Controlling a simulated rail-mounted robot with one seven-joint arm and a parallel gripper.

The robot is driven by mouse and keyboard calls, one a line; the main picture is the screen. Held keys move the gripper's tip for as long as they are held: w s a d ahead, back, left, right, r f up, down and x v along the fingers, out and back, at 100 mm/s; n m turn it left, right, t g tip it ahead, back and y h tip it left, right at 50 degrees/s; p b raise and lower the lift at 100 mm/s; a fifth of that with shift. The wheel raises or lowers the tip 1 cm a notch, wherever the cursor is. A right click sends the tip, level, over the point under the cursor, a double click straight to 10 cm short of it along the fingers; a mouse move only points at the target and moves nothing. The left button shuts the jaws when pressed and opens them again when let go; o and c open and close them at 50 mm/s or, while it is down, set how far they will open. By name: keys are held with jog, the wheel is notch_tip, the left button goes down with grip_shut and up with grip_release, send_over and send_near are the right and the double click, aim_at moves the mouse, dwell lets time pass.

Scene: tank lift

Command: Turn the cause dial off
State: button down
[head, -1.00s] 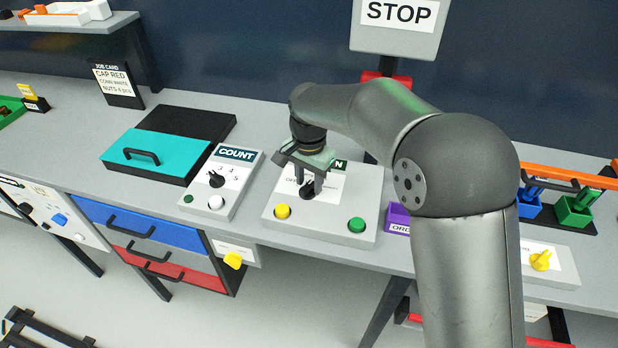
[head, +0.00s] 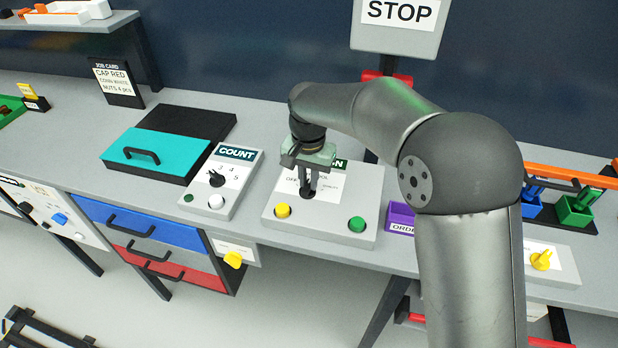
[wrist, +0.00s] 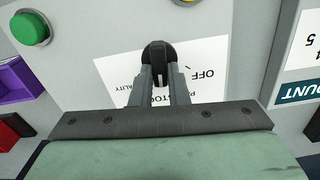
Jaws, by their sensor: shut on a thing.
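My gripper (head: 308,188) points down over the box. Its fingers (wrist: 160,78) are shut on the knob from both sides. The fingers hide part of the knob, so I cannot tell exactly which label it points at.
A yellow button (head: 283,211) and a green button (head: 357,224) sit along the box's front. The COUNT box (head: 240,178) with its own black dial stands to the left. A purple bin (head: 401,216) is close on the right. My arm hides part of the bench.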

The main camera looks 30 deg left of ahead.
jog(key=n, duration=0.6)
jog(key=shift+a+r, duration=0.1)
jog(key=shift+a, duration=0.1)
jog(key=n, duration=0.7)
jog(key=shift+s+a, duration=0.1)
jog(key=shift+s, duration=0.15)
jog(key=c, duration=1.4)
grip_release()
notch_tip(320, 180, up, 17)
jog(key=shift+r, duration=0.2)
